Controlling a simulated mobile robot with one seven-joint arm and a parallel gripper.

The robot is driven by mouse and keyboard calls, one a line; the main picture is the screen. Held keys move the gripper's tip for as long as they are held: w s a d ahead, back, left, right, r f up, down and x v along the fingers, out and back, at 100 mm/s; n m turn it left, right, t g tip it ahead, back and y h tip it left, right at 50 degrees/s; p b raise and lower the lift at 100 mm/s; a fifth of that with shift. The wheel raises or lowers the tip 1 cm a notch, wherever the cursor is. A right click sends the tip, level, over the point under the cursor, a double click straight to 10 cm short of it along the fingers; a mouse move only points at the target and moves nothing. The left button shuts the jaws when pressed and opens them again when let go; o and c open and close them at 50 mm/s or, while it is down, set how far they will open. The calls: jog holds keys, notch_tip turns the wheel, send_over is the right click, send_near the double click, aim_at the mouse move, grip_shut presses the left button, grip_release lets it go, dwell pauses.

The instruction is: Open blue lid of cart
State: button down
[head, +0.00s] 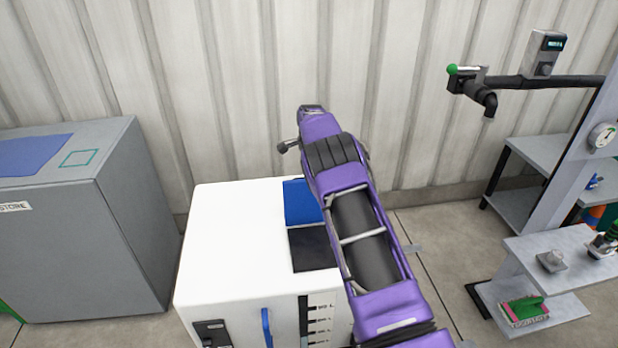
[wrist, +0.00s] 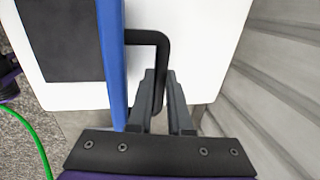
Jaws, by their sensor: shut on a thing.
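The white cart (head: 235,240) stands below my arm in the head view, its top also in the wrist view (wrist: 200,30). Its blue lid (head: 302,203) stands raised at the far side of a dark square opening (head: 313,250). In the wrist view the lid (wrist: 112,60) is almost edge-on, with the dark opening (wrist: 60,40) to its left. A black bar handle (wrist: 148,37) sticks out from the lid's right side. My gripper (wrist: 160,76) is shut on this handle. In the head view my purple arm hides the fingers and handle.
A grey cabinet (head: 145,210) stands left of the cart. A corrugated wall (head: 240,90) is close behind. At right are a grey bench (head: 570,255) and a black pipe with a green-knobbed valve (head: 470,80). A green cable (wrist: 35,140) crosses the floor in the wrist view.

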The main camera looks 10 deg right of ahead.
jog(key=shift+w+r, duration=0.15)
jog(key=shift+r, duration=0.05)
jog(key=c, duration=1.2)
grip_release()
jog(key=o, duration=0.4)
jog(key=shift+c, duration=0.2)
jog(key=s+r, duration=0.1)
jog(key=r, duration=0.7)
jog(key=s+r+p, duration=0.1)
jog(key=s+r, duration=0.1)
jog(key=r, duration=0.7)
jog(key=shift+s, duration=0.3)
